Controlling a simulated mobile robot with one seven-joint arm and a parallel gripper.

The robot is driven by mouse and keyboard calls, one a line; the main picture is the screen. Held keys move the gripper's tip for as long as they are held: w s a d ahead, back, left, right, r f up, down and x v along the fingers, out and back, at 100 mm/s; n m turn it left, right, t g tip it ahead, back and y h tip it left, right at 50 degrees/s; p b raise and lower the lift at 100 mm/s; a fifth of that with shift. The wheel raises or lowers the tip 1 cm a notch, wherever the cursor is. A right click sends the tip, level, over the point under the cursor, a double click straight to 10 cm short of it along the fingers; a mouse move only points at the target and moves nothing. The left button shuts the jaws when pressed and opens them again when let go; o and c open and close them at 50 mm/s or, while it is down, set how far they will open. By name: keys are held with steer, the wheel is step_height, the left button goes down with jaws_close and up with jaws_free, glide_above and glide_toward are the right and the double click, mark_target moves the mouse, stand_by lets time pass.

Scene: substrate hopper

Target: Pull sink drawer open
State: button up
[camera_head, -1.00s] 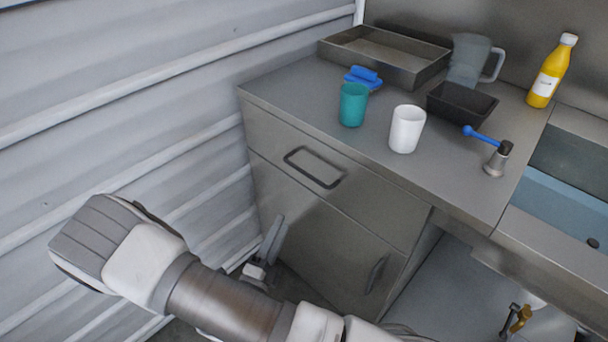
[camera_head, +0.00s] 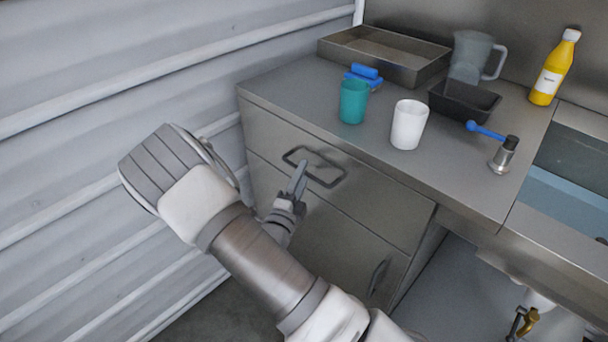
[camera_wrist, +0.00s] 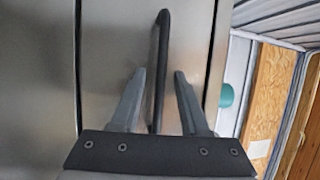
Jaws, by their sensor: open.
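The sink drawer (camera_head: 375,195) is the metal front just under the counter's left part, and it sits shut. Its dark bar handle (camera_head: 330,183) is in the middle of the front. My gripper (camera_head: 298,178) is at the handle's left part in the head view. In the wrist view the handle (camera_wrist: 160,60) runs upright between the two open fingers of my gripper (camera_wrist: 158,88), nearer the left finger. I cannot tell whether a finger touches it. My fingers hide part of the handle in the head view.
A lower cabinet door with its own handle (camera_head: 378,275) is below the drawer. On the counter stand a teal cup (camera_head: 353,102), a white cup (camera_head: 408,125), a metal tray (camera_head: 350,55) and a black tub (camera_head: 462,104). A ribbed wall (camera_head: 90,80) is close on the left.

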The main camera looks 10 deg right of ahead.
steer(key=shift+w+d+r, duration=0.15)
steer(key=shift+w+d, duration=0.2)
steer(key=shift+w, duration=0.1)
jaws_close()
stand_by(1.2)
